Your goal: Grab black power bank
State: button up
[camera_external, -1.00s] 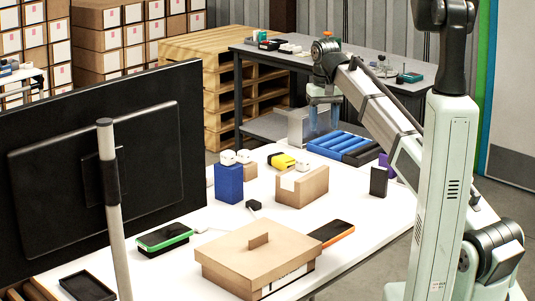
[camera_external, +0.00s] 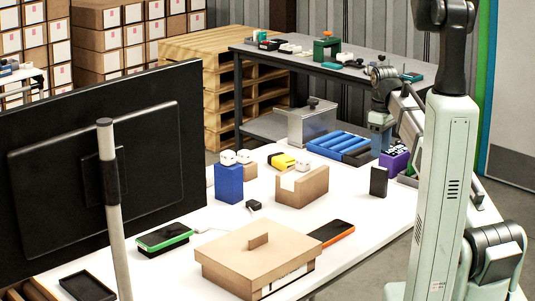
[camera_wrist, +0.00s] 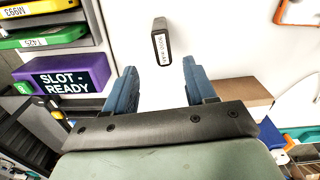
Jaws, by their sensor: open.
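The black power bank (camera_external: 378,181) stands upright on the white table, right of the notched cardboard box. In the wrist view the power bank (camera_wrist: 161,42) lies ahead of my blue fingertips, between their lines, with pale printing on its top end. My gripper (camera_wrist: 160,77) is open, with nothing between the fingers. In the external view my gripper (camera_external: 381,146) hangs behind and above the power bank, near the purple box, and is apart from the power bank.
A purple box (camera_wrist: 70,75) reading "SLOT - READY" is close left of my fingers in the wrist view. A notched cardboard box (camera_external: 303,188) and a tray of blue items (camera_external: 340,145) stand nearby. White table is clear around the power bank.

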aim_at(380, 168)
jog(key=shift+f, duration=2.4)
jog(key=shift+s+f, duration=0.15)
jog(key=shift+f, duration=1.15)
jog(key=shift+s+f, duration=0.1)
jog(key=shift+f, duration=1.2)
jog(key=shift+c, duration=0.4)
grip_shut()
